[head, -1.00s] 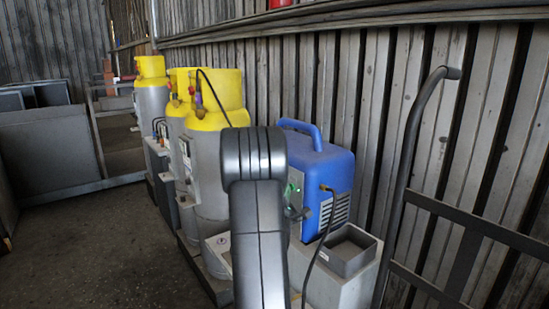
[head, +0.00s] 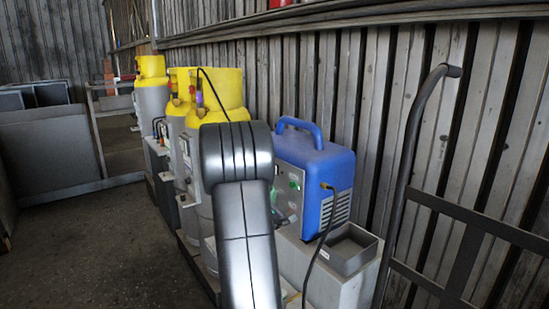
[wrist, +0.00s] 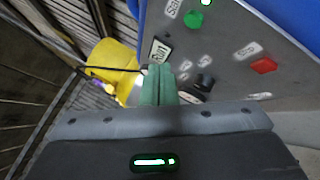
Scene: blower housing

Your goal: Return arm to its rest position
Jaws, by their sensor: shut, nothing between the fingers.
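My gripper (wrist: 158,86) shows in the wrist view with its two greenish fingers together and nothing between them. It points towards the grey control panel (wrist: 225,70), which carries a green button (wrist: 194,19), a red button (wrist: 263,65) and a black knob (wrist: 204,83). I cannot tell the exact gap between fingertips and panel. In the head view the panel belongs to the blue machine (head: 325,175). My dark arm link stands in front of it and hides part of its left side. My gripper is not clearly seen there.
Yellow-topped grey cylinders (head: 223,92) stand left of the blue machine; one yellow top (wrist: 112,65) shows in the wrist view. An open grey box (head: 347,250) lies in front of it. A dark hand-truck frame (head: 405,170) stands at right. The floor (head: 90,235) at left is clear.

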